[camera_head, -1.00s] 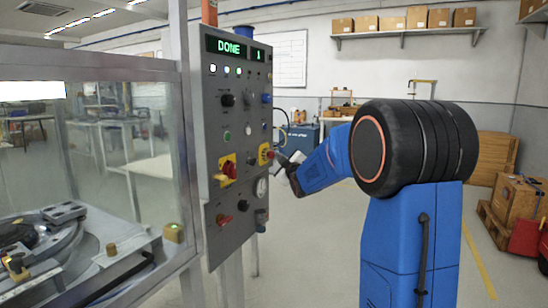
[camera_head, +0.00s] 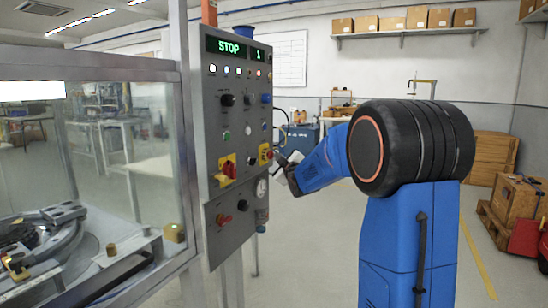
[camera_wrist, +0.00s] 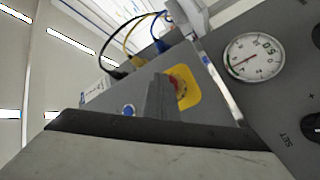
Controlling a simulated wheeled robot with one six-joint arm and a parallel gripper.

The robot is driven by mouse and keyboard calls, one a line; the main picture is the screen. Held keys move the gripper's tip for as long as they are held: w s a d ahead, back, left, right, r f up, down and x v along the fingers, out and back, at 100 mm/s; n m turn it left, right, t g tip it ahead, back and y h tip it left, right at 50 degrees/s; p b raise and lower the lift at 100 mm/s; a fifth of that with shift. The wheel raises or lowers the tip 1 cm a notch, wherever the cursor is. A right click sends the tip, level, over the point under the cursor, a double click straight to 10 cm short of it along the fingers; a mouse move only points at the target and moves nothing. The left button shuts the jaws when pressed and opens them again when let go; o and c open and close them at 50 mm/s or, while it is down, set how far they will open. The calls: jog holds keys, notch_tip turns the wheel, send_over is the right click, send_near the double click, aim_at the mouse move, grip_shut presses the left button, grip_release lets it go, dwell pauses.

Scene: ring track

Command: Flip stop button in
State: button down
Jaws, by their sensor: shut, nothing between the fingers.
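The stop button (camera_head: 265,154) is a red knob on a yellow plate at the right edge of the grey control panel (camera_head: 213,120). The panel's display (camera_head: 234,48) reads STOP 1 in green letters. My gripper (camera_head: 277,159) is at the button's right side, its tips close against it. In the wrist view, the red button on its yellow plate (camera_wrist: 192,90) is partly hidden behind my shut gripper (camera_wrist: 158,100). The gripper is empty. I cannot tell whether tip and button touch, or how deep the button sits.
Another red control on a yellow plate (camera_head: 227,170) sits left on the panel. A red handle (camera_head: 223,219) is below it, and a round gauge (camera_head: 261,188) is below the stop button. A glass-walled machine (camera_head: 90,150) stands left.

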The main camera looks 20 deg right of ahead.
jog(key=shift+s+d, duration=0.55)
jog(key=shift+s, duration=0.15)
jog(key=s+d, duration=0.1)
jog(key=s, duration=0.1)
jog(key=s+d, duration=0.2)
dwell(0.6)
dwell(0.4)
jog(key=s+a+f+m+g+y, duration=0.1)
jog(key=s+a+f+g, duration=0.3)
jog(key=s, duration=1.2)
jog(key=s+a+f+m+g, duration=0.4)
jog(key=s+a+f, duration=0.6)
jog(key=s, duration=0.7)
jog(key=s+a+f+m+g+y, duration=0.1)
jog(key=s+a+f+m+g, duration=0.2)
jog(key=s, duration=1.4)
jog(key=a+f+g, duration=0.2)
jog(key=a+f, duration=0.2)
jog(key=a, duration=0.1)
jog(key=shift+a+g+y, duration=0.15)
jog(key=shift+g+y, duration=0.15)
jog(key=shift+g, duration=0.1)
